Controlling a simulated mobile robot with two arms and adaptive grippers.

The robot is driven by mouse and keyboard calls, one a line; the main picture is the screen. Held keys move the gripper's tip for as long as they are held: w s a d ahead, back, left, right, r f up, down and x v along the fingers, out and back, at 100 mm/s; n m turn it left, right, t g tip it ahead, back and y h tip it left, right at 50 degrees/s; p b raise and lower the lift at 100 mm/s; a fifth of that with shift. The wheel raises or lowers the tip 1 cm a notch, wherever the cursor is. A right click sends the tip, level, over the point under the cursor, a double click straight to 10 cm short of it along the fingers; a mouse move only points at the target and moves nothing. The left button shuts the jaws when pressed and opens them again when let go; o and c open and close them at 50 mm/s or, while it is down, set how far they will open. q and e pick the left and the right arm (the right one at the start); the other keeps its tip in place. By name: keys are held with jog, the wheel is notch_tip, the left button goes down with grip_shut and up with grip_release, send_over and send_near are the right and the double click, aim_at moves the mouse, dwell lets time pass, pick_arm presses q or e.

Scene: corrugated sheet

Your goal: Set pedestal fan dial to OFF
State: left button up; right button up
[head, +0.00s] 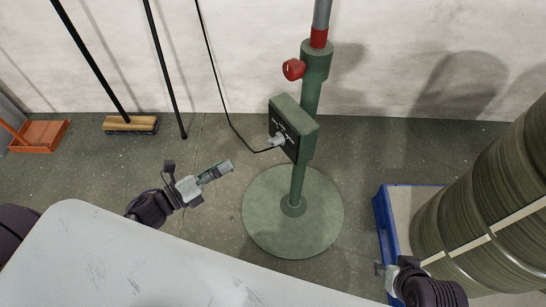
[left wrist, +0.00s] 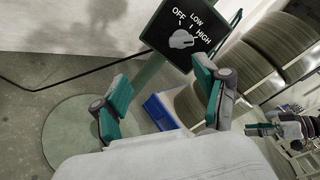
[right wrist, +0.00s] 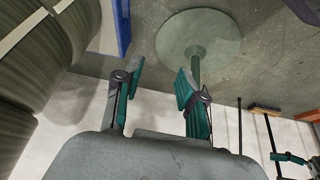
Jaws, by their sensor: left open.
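The green pedestal fan (head: 298,185) stands on a round base, its control box (head: 303,121) facing left. The pale dial (head: 277,140) is on the box's dark face. In the left wrist view the dial (left wrist: 181,39) has OFF, LOW and HIGH around it; its ridge seems to lie toward HIGH, though it is small. My left gripper (head: 222,170) is open and empty, left of the box and apart from the dial; its spread fingers (left wrist: 160,85) show below the panel. My right gripper (head: 383,268) is at the lower right, away from the fan; its fingers (right wrist: 162,82) are apart and empty.
A red knob (head: 293,69) sticks out of the pole. A black cable (head: 228,110) hangs left of the box. A blue-edged pallet (head: 384,215) with big rolls (head: 480,190) stands right. A broom (head: 130,124) and orange dustpan (head: 38,135) are by the wall.

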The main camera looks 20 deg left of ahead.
aim_at(271, 145)
pick_arm(q)
jog(key=w+d+m, duration=0.1)
jog(key=w+d, duration=0.2)
jog(key=w+d+r+m+h, duration=0.1)
jog(key=w+d, duration=0.2)
jog(key=d, duration=0.1)
jog(key=w+d+b, duration=0.1)
jog(key=w+d, duration=0.2)
jog(key=w, duration=0.1)
jog(key=shift+d+r+m+h, duration=0.15)
jog(key=shift+r+m+h, duration=0.15)
jog(key=shift+r+m, duration=0.1)
pick_arm(e)
jog(key=w+r+t, duration=0.1)
jog(key=w+a+r+t, duration=0.1)
jog(key=r, duration=0.1)
jog(key=shift+w+a+r+t+y, duration=0.1)
jog(key=shift+w+r+t+y, duration=0.2)
jog(key=shift+w, duration=0.1)
